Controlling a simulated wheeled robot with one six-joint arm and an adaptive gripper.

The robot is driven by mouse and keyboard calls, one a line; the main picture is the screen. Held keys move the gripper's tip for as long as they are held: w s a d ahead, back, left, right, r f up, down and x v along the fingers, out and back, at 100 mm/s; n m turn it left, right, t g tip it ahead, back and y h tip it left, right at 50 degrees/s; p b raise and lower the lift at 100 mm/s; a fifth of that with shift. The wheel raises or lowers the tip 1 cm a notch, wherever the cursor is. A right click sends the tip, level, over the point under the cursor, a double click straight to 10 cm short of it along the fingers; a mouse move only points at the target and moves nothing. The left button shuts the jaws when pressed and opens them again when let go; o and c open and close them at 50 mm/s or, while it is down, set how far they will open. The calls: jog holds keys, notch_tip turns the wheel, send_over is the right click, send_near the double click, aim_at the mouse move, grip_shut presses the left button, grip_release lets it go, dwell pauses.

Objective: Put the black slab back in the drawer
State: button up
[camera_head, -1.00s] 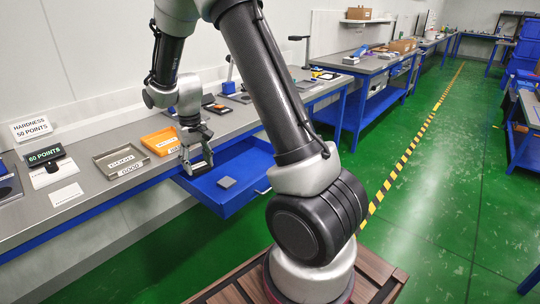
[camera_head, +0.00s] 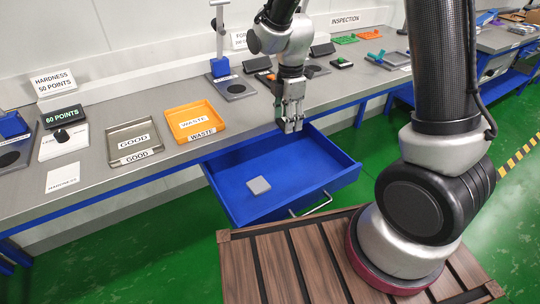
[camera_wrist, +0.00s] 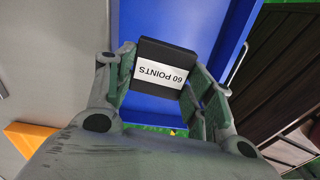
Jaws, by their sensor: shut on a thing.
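In the wrist view, a black slab (camera_wrist: 168,52) with a white "60 POINTS" label sits between the fingers of my gripper (camera_wrist: 158,84), which is shut on it. In the head view my gripper (camera_head: 290,124) points down over the back part of the open blue drawer (camera_head: 295,180); the slab is hard to make out there. The drawer's blue floor also shows beneath the slab in the wrist view (camera_wrist: 150,105). A small grey square slab (camera_head: 258,186) lies in the drawer, toward its left front.
On the bench are an orange WASTE tray (camera_head: 195,120), a metal GOOD tray (camera_head: 134,141) and a 60 POINTS display (camera_head: 62,116). The drawer's front handle (camera_head: 311,205) sticks out near my wooden-slatted base. The drawer's right half is bare.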

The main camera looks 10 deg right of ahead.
aim_at(283, 168)
jog(key=shift+w+a+n, duration=0.1)
jog(key=shift+a+n, duration=0.1)
jog(key=shift+n, duration=0.3)
notch_tip(283, 168, down, 18)
jog(key=shift+a+r, duration=0.1)
jog(key=o, duration=0.8)
jog(key=shift+f, duration=0.2)
